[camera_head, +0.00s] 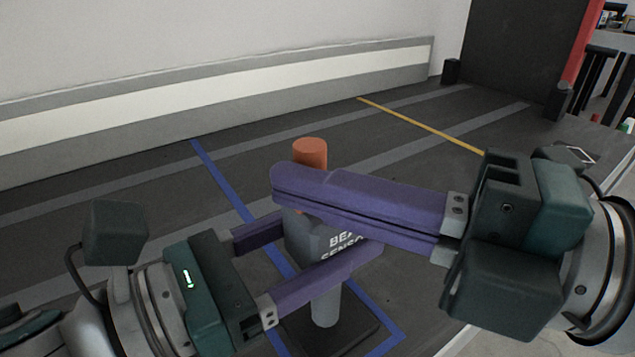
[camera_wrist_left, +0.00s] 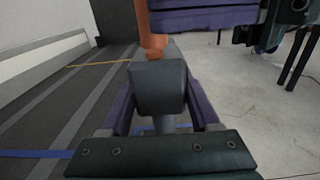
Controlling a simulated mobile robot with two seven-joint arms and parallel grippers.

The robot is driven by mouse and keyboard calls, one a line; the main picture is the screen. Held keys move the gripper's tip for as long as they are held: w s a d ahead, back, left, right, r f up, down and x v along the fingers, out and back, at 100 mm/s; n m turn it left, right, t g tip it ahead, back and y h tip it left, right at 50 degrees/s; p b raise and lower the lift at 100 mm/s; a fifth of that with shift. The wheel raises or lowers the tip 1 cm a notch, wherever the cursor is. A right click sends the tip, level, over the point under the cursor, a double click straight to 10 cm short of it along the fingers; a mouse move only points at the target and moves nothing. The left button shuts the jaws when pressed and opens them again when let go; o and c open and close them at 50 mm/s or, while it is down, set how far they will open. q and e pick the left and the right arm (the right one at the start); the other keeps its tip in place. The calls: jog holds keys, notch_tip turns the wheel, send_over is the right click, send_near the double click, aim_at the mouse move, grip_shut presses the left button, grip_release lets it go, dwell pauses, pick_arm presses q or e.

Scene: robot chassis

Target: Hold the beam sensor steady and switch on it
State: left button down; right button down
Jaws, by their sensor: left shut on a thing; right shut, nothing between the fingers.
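The beam sensor (camera_head: 318,243) is a dark grey box with white lettering on a grey post, with an orange cylinder (camera_head: 310,152) on top. Its post (camera_head: 326,308) rises from a dark square base. My left gripper (camera_head: 318,248) is shut on the sensor's grey body, one purple finger on each side. The sensor looks upright. My right gripper (camera_head: 280,185) is shut and empty, its purple fingers crossing in front of the lower part of the orange cylinder. In the left wrist view, the grey body (camera_wrist_left: 158,88) sits between my left fingers. Whether the right fingertips touch the cylinder is unclear.
The sensor stands on a dark surface (camera_head: 150,225) with grey stripes, inside blue tape lines (camera_head: 225,183). A yellow line (camera_head: 420,123) runs behind. A white and grey wall panel (camera_head: 200,93) borders the back. The surface behind the sensor is clear.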

jog(key=w+d, duration=0.2)
jog(key=d, duration=0.1)
jog(key=shift+w, duration=0.15)
dwell(0.4)
send_near(325, 162)
jog(key=s, duration=0.3)
jog(key=shift+s+f, duration=0.15)
jog(key=shift+f, duration=0.15)
pick_arm(q)
jog(key=shift+c, duration=0.2)
grip_release()
jog(key=shift+a, duration=0.1)
